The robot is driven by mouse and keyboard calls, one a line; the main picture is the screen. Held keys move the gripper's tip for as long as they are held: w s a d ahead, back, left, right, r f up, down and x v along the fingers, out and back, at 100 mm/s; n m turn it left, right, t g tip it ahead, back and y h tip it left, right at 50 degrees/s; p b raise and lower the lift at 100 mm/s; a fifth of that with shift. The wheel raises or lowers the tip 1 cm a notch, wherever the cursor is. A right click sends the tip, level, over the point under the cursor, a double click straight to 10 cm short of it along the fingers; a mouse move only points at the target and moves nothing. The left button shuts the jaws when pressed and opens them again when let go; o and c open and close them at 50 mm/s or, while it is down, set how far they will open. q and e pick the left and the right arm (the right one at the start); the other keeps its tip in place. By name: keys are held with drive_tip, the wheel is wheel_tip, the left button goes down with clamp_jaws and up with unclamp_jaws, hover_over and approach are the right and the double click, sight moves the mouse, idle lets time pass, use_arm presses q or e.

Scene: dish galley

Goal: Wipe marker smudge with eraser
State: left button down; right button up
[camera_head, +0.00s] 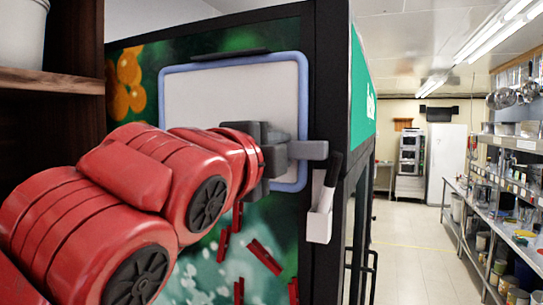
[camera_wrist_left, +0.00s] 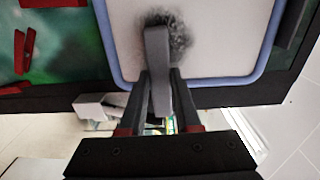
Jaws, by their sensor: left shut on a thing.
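A whiteboard with a blue frame (camera_head: 200,95) is fixed upright on the side of a dark cabinet; its surface also shows in the left wrist view (camera_wrist_left: 235,30). A dark grey smudge (camera_wrist_left: 181,42) lies on the board there; my arm and gripper hide it in the head view. My left gripper (camera_head: 275,150) is in front of the board's lower right part. It is shut on a long grey eraser (camera_wrist_left: 158,65), seen between its fingers in the wrist view. The eraser's far end overlaps the smudge; I cannot tell whether it touches the board. My right gripper is not in view.
A white holder (camera_head: 320,212) with a black-handled thing hangs at the cabinet's edge, right of the board. Several red clips (camera_head: 264,257) are on the panel below. A wooden shelf (camera_head: 50,82) stands at left. An open aisle (camera_head: 405,235) runs at right beside loaded shelves.

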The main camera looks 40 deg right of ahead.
use_arm(q)
drive_tip(key=shift+w+a+r+p, duration=0.85)
drive_tip(key=shift+w+a, duration=0.6)
drive_tip(key=shift+w, duration=2.1)
drive_tip(key=s+d, duration=0.3)
drive_tip(key=s, duration=0.4)
drive_tip(key=shift+b, duration=0.4)
drive_tip(key=shift+a+f, duration=0.1)
drive_tip(key=shift+a, duration=0.05)
